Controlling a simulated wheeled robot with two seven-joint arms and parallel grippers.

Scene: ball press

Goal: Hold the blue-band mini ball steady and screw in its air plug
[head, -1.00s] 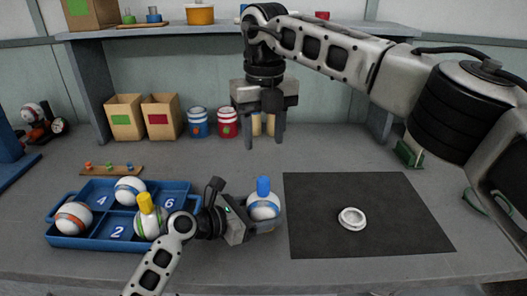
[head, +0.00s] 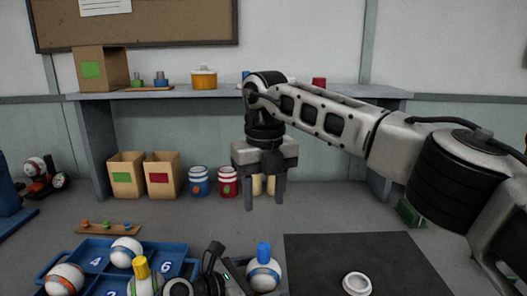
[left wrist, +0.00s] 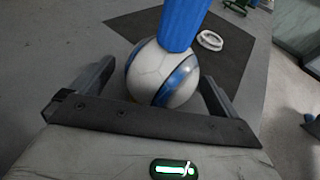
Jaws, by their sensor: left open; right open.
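The blue-band mini ball (head: 264,276) is white with a blue band, beside the right edge of the blue tray, with a blue cylindrical plug (head: 264,251) standing on its top. In the left wrist view the ball (left wrist: 150,75) lies between the two fingers of my open left gripper (left wrist: 150,88), and the blue plug (left wrist: 184,22) rises above it. How deep the plug sits is hidden. My right gripper (head: 264,189) is open and empty, pointing down in front of the shelf, well above and behind the ball.
A blue numbered tray (head: 176,249) at the left holds an orange-band ball (head: 64,279), a blue-band ball (head: 125,252) and a yellow-plugged ball (head: 143,286). A white ring (head: 356,284) lies on the dark mat (head: 400,255). Boxes and cans stand under the shelf (head: 215,93).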

